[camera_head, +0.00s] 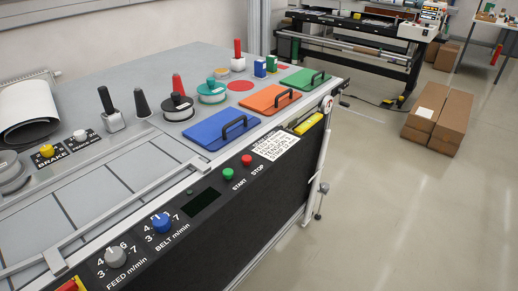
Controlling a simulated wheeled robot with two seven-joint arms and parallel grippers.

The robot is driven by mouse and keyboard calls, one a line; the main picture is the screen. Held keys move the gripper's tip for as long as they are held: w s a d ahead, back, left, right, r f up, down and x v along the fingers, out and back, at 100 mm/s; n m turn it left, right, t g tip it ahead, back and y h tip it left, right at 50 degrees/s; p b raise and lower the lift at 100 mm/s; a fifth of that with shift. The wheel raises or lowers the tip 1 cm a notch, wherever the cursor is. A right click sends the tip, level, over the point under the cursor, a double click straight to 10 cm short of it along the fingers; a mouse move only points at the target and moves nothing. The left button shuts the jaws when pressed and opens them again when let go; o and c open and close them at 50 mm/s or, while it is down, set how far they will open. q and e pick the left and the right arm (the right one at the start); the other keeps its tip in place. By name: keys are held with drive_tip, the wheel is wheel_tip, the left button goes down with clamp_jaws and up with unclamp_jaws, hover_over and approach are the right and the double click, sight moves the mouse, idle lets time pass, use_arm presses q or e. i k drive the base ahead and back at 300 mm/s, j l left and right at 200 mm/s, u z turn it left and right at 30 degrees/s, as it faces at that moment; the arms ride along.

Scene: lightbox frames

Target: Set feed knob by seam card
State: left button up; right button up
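The grey feed knob (115,257) is on the black front panel at the lower left, above the label "FEED m/min". The digits 3, 4, 6 and 7 show around it; its exact setting is too small to tell. A white card (276,145) with printed lines lies on the panel right of the stop button; the word "TENSION" seems legible, but its numbers are too small to read surely. Neither of my grippers is in view, and nothing touches the knob.
A blue belt knob (161,223) sits just right of the feed knob. A dark display (203,202), green start button (228,174) and red stop button (247,160) follow along the panel. Blue (210,133), orange (262,101) and green (297,78) handled lids lie above.

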sight(115, 257)
drive_tip(key=u, duration=1.25)
